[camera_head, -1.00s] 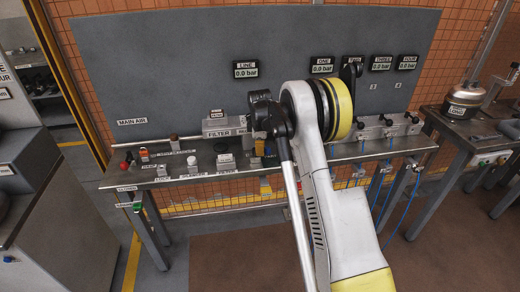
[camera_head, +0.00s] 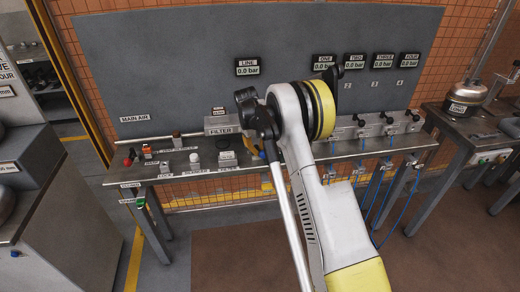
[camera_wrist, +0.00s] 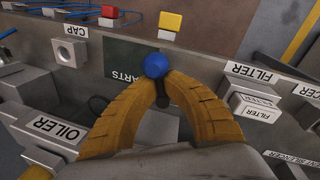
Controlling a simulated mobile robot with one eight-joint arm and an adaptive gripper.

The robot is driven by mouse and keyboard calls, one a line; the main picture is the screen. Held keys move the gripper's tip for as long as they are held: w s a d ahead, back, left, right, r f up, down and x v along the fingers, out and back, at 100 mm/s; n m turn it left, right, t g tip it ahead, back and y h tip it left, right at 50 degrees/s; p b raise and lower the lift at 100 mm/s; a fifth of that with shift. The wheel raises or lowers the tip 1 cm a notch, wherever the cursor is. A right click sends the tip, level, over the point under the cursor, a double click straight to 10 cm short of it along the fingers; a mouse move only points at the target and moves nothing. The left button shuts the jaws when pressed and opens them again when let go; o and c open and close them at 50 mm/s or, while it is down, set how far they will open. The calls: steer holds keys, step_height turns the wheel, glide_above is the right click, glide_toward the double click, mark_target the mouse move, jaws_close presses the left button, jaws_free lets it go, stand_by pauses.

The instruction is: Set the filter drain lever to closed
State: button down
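The lever has a round blue knob (camera_wrist: 157,65) on a dark stem, seen at the middle of the wrist view. My gripper (camera_wrist: 162,77) has its two orange fingers brought together around the lever just below the knob, and appears shut on it. The knob partly hides the fingertips. In the head view a small blue spot (camera_head: 262,155) shows beside my dark wrist, above the bench; my arm hides most of that area. FILTER labels (camera_wrist: 252,73) are to the right of the fingers in the wrist view. The lever's markings cannot be read.
The metal bench (camera_head: 175,178) carries several small fittings, with a red knob (camera_head: 128,162) at its left end. A grey back panel (camera_head: 170,70) with pressure displays stands behind. In the wrist view an OILER block (camera_wrist: 55,130) is at left, and red and yellow buttons (camera_wrist: 170,21) are beyond.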

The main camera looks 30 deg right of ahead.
steer(key=shift+s+a+m+g, duration=0.1)
steer(key=shift+a+m+g, duration=0.1)
steer(key=shift+m, duration=0.9)
steer(key=shift+s+a+m+g, duration=0.1)
steer(key=shift+a+m+g, duration=0.1)
steer(key=shift+m, duration=0.9)
steer(key=c, duration=1.3)
jaws_free()
steer(key=shift+a, duration=0.1)
steer(key=shift+o, duration=0.2)
step_height(320, 180, up, 12)
steer(key=a, duration=0.2)
steer(key=shift+w+a, duration=0.15)
steer(key=shift+w, duration=0.25)
steer(key=shift+f, duration=0.1)
